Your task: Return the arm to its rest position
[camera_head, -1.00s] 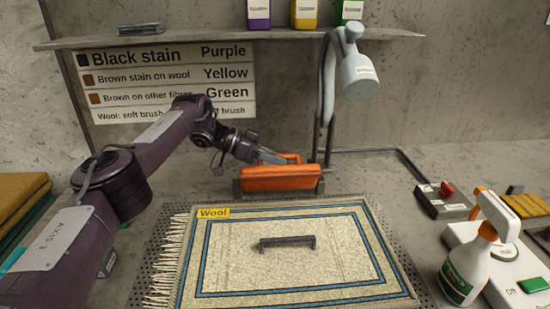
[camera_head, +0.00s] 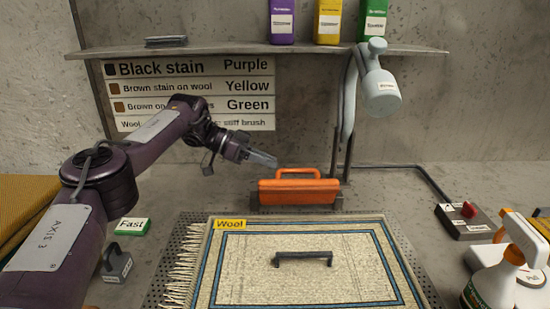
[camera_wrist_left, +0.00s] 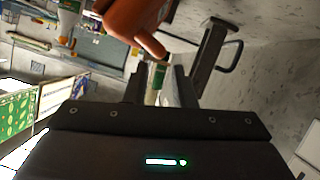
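My left arm comes in from the left in the head view, bent over the worktop. Its gripper (camera_head: 264,159) is just left of and slightly above the handle of an orange block-shaped tool (camera_head: 298,191), apart from it. In the left wrist view, the two fingers of this gripper (camera_wrist_left: 159,88) stand apart with nothing between them. The orange tool (camera_wrist_left: 132,20) shows beyond the fingertips there. My right gripper is in neither view.
A cream rug marked Wool (camera_head: 340,244) with a dark handle (camera_head: 303,257) lies in front. A grey hanging shower-like head (camera_head: 381,92) and a shelf (camera_head: 225,51) with bottles are behind. A spray bottle (camera_head: 500,275) and red-button box (camera_head: 466,220) stand at right.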

